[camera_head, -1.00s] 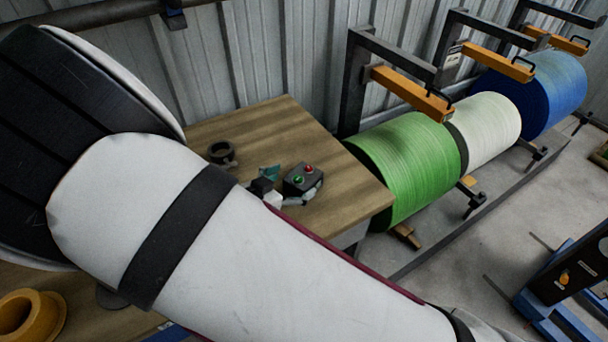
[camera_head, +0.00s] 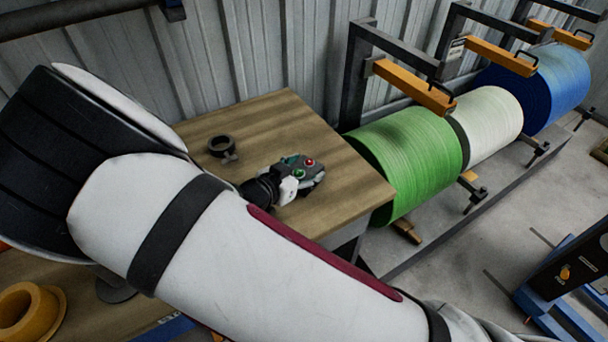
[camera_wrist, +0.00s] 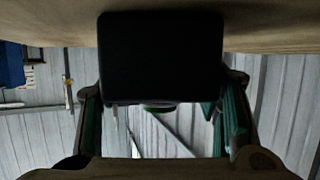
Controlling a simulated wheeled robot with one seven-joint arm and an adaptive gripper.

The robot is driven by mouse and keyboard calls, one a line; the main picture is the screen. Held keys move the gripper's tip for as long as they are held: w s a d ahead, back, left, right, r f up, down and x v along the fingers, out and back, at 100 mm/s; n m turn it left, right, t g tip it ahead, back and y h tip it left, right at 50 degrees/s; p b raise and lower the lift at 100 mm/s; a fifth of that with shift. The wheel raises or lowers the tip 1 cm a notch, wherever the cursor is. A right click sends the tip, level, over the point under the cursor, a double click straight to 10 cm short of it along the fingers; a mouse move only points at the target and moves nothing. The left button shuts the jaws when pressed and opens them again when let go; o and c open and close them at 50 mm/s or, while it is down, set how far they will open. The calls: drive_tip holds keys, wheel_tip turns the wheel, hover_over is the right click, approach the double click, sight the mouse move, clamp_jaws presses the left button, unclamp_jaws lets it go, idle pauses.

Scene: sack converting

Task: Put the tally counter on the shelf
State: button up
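A dark box with a red and a green button (camera_head: 312,168), which may be the tally counter, stands on the wooden table near its right end. In the wrist view the box (camera_wrist: 160,55) fills the upper middle as a black block, with a green button under its edge. My gripper (camera_head: 297,172) is at the box, its teal finger pad showing at the far side. In the wrist view my gripper (camera_wrist: 162,100) has its fingers spread, one on each side of the box. Contact cannot be told. No shelf is clearly recognisable.
A dark ring with a small stem (camera_head: 221,146) lies on the table (camera_head: 345,190), left of the box. A yellow flanged spool (camera_head: 27,312) is at lower left. Green (camera_head: 415,160), white and blue rolls stand right of the table. A corrugated wall (camera_head: 285,50) runs behind.

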drive_tip(key=c, duration=0.3)
drive_tip(key=shift+r, duration=0.15)
